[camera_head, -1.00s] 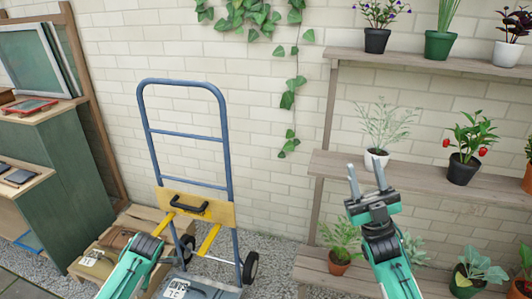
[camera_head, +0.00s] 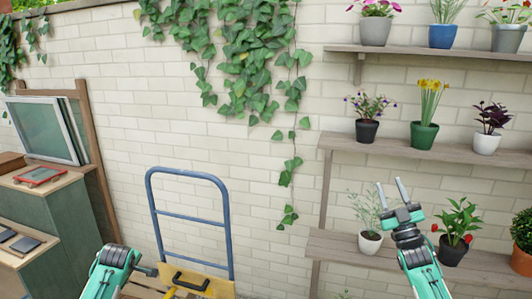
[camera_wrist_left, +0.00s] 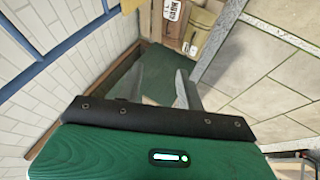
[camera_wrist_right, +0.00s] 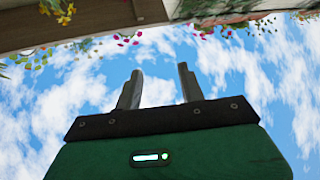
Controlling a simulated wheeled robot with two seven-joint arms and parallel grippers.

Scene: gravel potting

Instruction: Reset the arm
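My right gripper (camera_head: 391,186) points upward in front of the plant shelves, with its two fingers apart and nothing between them. Its wrist view (camera_wrist_right: 161,72) shows the same empty gap against the sky. My left arm comes in low at the left in the head view, where its fingers are hard to make out. In the left wrist view my left gripper (camera_wrist_left: 160,75) has its fingers apart, with nothing held between them.
A blue hand truck (camera_head: 190,216) stands against the brick wall near my left arm. Wooden shelves (camera_head: 440,148) with several potted plants stand at the right, behind my right gripper. A green cabinet (camera_head: 55,215) is at the left. Ivy hangs on the wall between.

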